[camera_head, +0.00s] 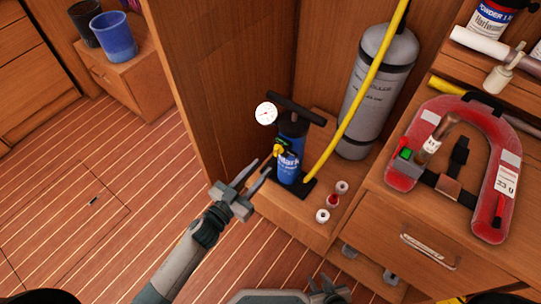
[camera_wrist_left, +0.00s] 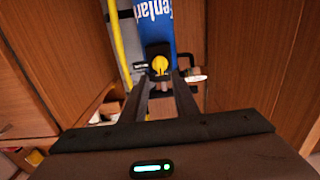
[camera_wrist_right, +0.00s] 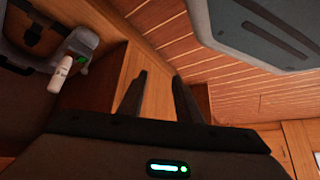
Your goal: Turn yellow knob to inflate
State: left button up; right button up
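The yellow knob (camera_head: 277,151) sits on the front of a blue pump (camera_head: 290,164) with a black T-handle, which stands on a low wooden shelf. In the left wrist view the knob (camera_wrist_left: 160,66) lies straight ahead, between the lines of the two fingers. My left gripper (camera_head: 262,168) is open and empty. Its fingertips are just short of the knob, to its lower left in the head view, and seem not to touch it. My right gripper (camera_head: 328,287) is at the bottom edge of the head view; the right wrist view shows its fingers (camera_wrist_right: 159,76) apart and empty.
A yellow hose (camera_head: 368,85) runs up from the pump past a grey cylinder (camera_head: 381,80). A round white gauge (camera_head: 266,113) is beside the pump. Small spools (camera_head: 333,200) stand right of it. A red life vest (camera_head: 498,165) lies on the right counter. The floor at left is clear.

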aim_at(275, 153)
pick_arm(q)
jog(key=shift+x, duration=3.2)
grip_shut()
